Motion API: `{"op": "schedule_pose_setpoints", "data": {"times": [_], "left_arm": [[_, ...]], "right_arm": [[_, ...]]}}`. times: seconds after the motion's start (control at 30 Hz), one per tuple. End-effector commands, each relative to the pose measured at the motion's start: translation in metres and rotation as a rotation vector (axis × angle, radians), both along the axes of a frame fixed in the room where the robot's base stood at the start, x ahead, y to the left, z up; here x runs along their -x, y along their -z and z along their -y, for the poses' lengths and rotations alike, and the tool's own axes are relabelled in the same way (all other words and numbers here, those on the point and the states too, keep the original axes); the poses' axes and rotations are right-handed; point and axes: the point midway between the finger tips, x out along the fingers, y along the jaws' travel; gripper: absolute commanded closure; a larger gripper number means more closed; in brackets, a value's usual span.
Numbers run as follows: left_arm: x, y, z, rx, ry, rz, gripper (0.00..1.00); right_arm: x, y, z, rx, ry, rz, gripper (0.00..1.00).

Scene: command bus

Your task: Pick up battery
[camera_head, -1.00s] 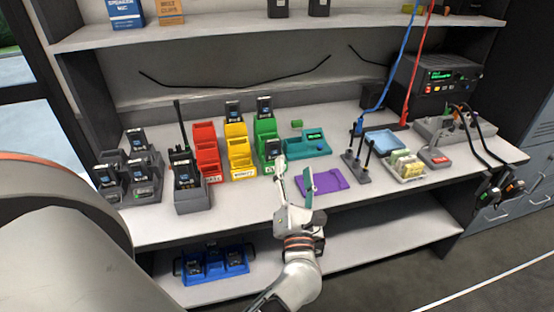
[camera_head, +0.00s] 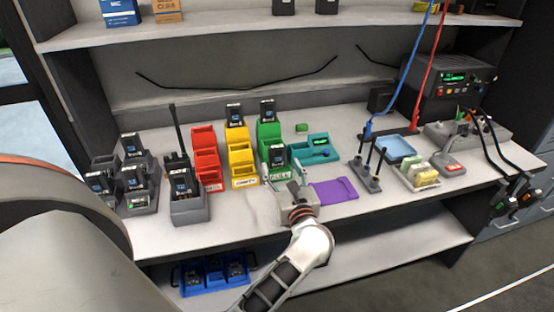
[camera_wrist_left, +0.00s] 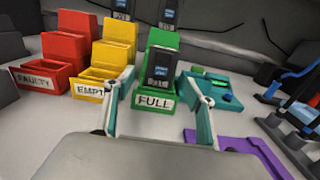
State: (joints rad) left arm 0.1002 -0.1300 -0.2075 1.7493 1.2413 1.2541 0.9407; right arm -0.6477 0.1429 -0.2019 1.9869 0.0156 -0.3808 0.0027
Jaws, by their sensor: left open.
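A black battery (camera_head: 278,155) with a blue-lit label stands in the front of the green bin marked FULL (camera_head: 268,133). In the left wrist view the battery (camera_wrist_left: 160,66) is upright between and beyond my fingertips. My left gripper (camera_head: 284,173) is open and empty, in front of the green bin, its two fingers spread to either side of the battery. I cannot tell whether they touch the bin. My right gripper is not in view.
The red FAULTY bin (camera_head: 207,160) and yellow EMPTY bin (camera_head: 241,158) stand to the left. A teal tester (camera_head: 312,150) and purple mat (camera_head: 335,191) lie to the right. A charger with a radio (camera_head: 187,190) is further left. A shelf (camera_head: 200,31) runs above.

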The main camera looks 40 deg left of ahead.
Motion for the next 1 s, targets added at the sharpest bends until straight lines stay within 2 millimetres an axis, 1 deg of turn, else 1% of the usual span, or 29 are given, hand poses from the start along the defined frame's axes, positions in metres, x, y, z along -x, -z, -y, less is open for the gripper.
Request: {"op": "schedule_pose_setpoints", "data": {"times": [0.03,0.1,0.33,0.37,0.4,0.47,0.5,0.53,0.57,0.9,1.0], "left_arm": [[-0.0057,-0.0027,-0.0065,-0.003,0.0,0.003,0.45],[-0.0097,-0.0019,-0.0118,-0.001,-0.001,0.002,0.45],[-0.0114,-0.0006,-0.0137,0.001,0.0,0.001,0.45],[-0.0113,-0.0006,-0.0137,0.001,0.0,0.001,0.48],[-0.0113,-0.0006,-0.0137,0.001,0.0,0.001,0.58],[-0.0113,-0.0006,-0.0137,0.001,0.0,0.001,0.74],[-0.0113,-0.0007,-0.0137,0.001,0.0,0.001,0.84],[-0.0112,-0.0006,-0.0137,0.001,-0.001,0.001,0.92],[-0.011,-0.0005,-0.0139,0.001,-0.001,0.001,0.97],[-0.0105,-0.0005,-0.0148,0.0,-0.003,0.0,0.98],[-0.0106,-0.0031,-0.0147,0.0,-0.003,0.0,1.0]], "right_arm": [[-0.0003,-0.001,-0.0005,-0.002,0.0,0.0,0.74],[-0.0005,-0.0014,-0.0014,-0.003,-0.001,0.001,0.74],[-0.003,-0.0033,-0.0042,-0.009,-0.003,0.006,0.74],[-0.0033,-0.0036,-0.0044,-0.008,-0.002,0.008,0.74],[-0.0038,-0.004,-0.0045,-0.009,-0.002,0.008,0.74],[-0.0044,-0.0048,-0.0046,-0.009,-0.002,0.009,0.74],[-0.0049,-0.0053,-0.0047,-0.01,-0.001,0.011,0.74],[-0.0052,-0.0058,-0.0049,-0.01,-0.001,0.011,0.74],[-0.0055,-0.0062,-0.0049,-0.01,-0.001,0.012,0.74],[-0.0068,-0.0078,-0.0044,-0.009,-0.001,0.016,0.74],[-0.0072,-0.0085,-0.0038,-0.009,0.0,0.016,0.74]]}}
